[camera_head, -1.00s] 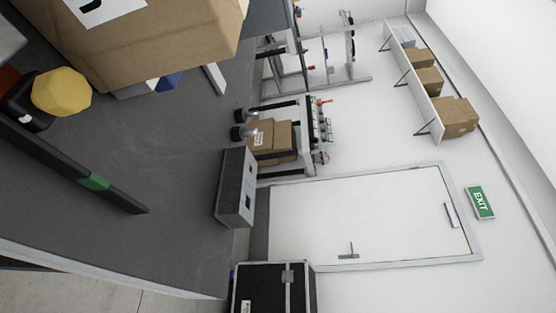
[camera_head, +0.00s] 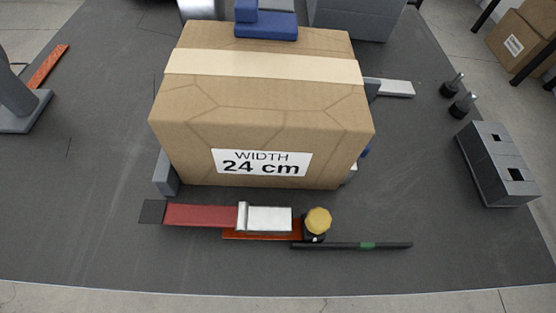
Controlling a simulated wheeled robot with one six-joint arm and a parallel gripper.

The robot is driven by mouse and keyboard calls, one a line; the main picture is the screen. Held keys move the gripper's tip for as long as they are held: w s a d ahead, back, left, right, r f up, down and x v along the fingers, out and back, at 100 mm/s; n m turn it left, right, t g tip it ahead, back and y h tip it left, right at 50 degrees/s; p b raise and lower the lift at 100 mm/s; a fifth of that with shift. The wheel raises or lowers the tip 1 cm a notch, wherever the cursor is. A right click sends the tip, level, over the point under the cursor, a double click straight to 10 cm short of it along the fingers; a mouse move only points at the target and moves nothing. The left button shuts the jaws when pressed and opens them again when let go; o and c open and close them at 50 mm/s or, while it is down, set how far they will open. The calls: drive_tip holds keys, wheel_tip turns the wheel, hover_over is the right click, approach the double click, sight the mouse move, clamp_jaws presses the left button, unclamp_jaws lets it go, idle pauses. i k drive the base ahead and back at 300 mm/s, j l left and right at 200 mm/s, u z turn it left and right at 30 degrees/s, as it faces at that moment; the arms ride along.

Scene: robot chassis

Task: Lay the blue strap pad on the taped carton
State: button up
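The taped carton (camera_head: 275,110) stands in the middle of the grey surface, with a pale tape band (camera_head: 262,66) across its top and a "WIDTH 24 cm" label on its near side. The blue strap pad (camera_head: 266,28), a stepped blue block, shows at the carton's far top edge and overlaps that edge in the picture. I cannot tell whether it rests on the carton or is above or behind it. My gripper is not in view.
Before the carton lie a red strap with a metal buckle (camera_head: 268,219), a yellow knob (camera_head: 318,220) and a black rod (camera_head: 350,245) with a green band. A grey block (camera_head: 496,165) stands at right. Brown cartons (camera_head: 520,45) are beyond.

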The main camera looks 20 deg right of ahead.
sight(262, 109)
drive_tip(key=i+l, duration=0.25)
drive_tip(key=i, duration=0.25)
drive_tip(key=i+l, duration=0.25)
drive_tip(key=i, duration=0.25)
